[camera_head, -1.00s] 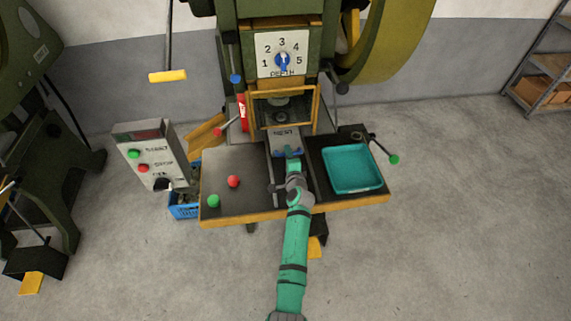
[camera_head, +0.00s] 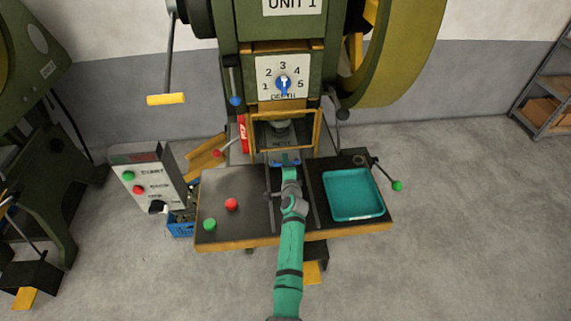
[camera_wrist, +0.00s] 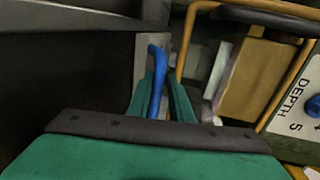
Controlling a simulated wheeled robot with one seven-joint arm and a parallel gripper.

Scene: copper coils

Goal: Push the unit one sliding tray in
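The sliding tray (camera_head: 283,154) of unit one is a grey plate with a blue handle. It sits between two rails, with most of it inside the yellow-framed opening (camera_head: 316,130) of the green press. Its front end shows just outside the frame. The blue handle (camera_wrist: 156,82) stands between the two green fingers of my gripper (camera_wrist: 161,95) in the wrist view. The fingers look shut on it. In the head view my gripper (camera_head: 288,168) is at the tray's front end and partly hides the handle.
A teal bin (camera_head: 353,194) stands on the table right of the rails. A red button (camera_head: 231,204) and a green button (camera_head: 209,224) are on the left. A lever with a green knob (camera_head: 397,185) sticks out at right. A control box (camera_head: 147,177) stands at left.

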